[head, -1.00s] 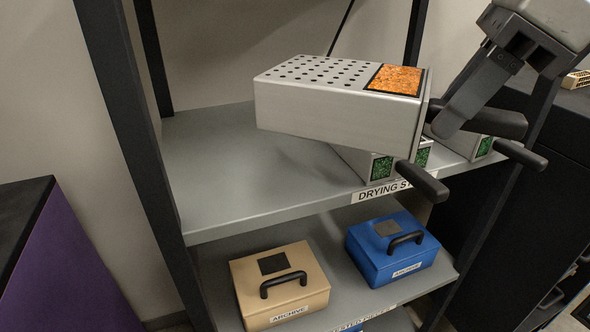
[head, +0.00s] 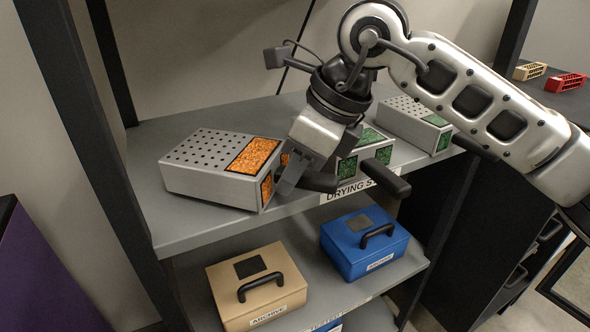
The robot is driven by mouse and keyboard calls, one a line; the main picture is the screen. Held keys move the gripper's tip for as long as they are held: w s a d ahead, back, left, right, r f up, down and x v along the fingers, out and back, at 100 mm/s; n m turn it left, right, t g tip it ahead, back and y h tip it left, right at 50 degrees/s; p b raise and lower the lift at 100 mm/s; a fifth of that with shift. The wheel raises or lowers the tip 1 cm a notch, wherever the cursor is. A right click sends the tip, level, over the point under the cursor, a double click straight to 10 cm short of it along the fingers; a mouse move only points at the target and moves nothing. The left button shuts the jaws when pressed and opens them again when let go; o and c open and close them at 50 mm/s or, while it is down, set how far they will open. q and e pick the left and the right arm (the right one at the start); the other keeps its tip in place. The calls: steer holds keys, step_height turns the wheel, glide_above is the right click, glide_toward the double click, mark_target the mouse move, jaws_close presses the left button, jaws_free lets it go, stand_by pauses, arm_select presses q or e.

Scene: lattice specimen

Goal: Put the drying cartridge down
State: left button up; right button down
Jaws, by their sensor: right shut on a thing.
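The drying cartridge with orange windows (head: 208,178) is a silver box with a perforated top. It is at the left part of the upper shelf (head: 170,229), level and on or just above the surface; I cannot tell whether it touches. My right gripper (head: 287,182) is at its right end, shut on its dark handle (head: 320,182). The fingers hide part of the handle and of the front orange window. My left gripper is not in view.
A green-windowed cartridge (head: 375,138) stands right of my gripper, partly hidden by it. Another green-windowed cartridge (head: 408,113) stands farther right. A tan archive box (head: 258,287) and a blue archive box (head: 362,242) are on the lower shelf. Bare shelf surrounds the orange cartridge's left side.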

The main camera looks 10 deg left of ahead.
steer(key=shift+f, duration=0.35)
steer(key=c, duration=1.6)
jaws_free()
steer(key=shift+f, duration=0.2)
steer(key=o, duration=0.4)
steer(key=shift+r, duration=0.1)
